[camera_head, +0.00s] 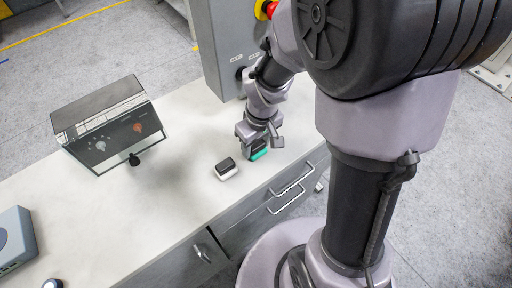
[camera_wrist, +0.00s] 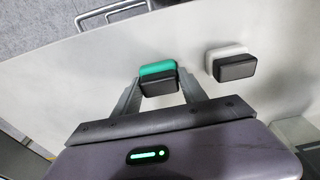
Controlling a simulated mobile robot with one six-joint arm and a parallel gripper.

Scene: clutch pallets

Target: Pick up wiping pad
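There are two pads on the counter. One has a black block on a green base (camera_wrist: 157,69); in the head view its green side (camera_head: 260,154) shows below my gripper. The other has a black block on a white base (camera_wrist: 232,65) and lies to the right of the green one in the wrist view. It is left of my gripper in the head view (camera_head: 227,169). My gripper (camera_wrist: 159,82) has one finger on each side of the green-based pad, very close to its ends. Whether the fingers press on it cannot be told.
A tilted control box (camera_head: 113,130) stands on the counter (camera_head: 172,212) to the left. A grey device (camera_head: 13,240) is at the lower left. A grey column (camera_head: 222,50) rises behind my gripper. Drawer handles (camera_head: 286,201) stick out along the front.

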